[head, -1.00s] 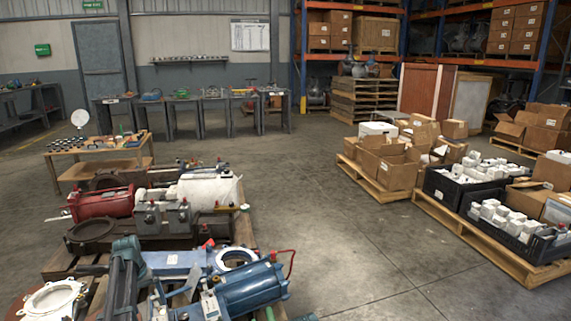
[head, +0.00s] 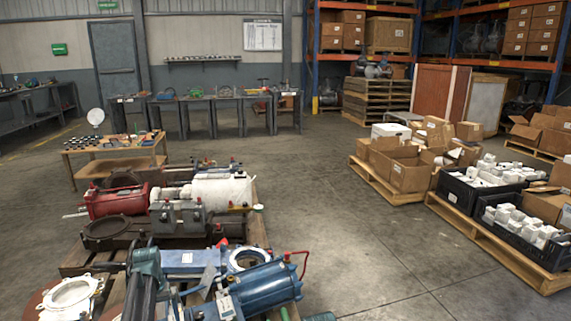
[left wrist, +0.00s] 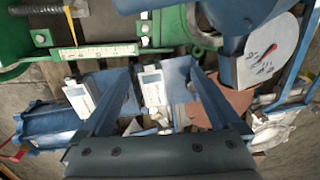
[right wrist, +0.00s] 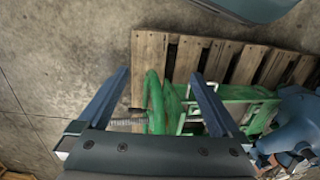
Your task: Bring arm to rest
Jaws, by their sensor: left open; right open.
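My left gripper (left wrist: 160,74) is open in the left wrist view, its two fingers apart. Between and beyond the fingers lie blue metal parts with white tags (left wrist: 153,86). My right gripper (right wrist: 160,73) is open in the right wrist view. Nothing is held in either gripper.
In the head view, blue (head: 262,290) and red (head: 103,200) actuators crowd the pallet in front. A wooden table (head: 112,160) stands behind. Pallets with cartons (head: 410,170) and black crates (head: 463,190) are at right. The concrete floor (head: 350,240) between is clear.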

